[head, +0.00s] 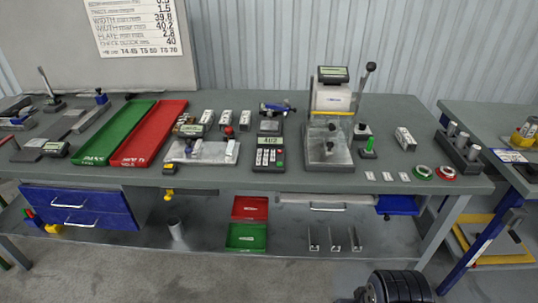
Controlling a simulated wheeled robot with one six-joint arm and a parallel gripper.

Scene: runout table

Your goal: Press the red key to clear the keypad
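Below the display are rows of small light keys and a small red key (279,164) on the right side of the key block. Nothing covers the keypad. My gripper's fingers do not show in the head view, so I cannot place it against the keypad.
A fixture plate (203,152) stands left of the keypad, and a tall press with a lever (329,115) stands close on its right. A blue-handled tool (277,108) lies behind it. Red (150,134) and green (115,132) trays lie further left. The table's front edge is just before the keypad.

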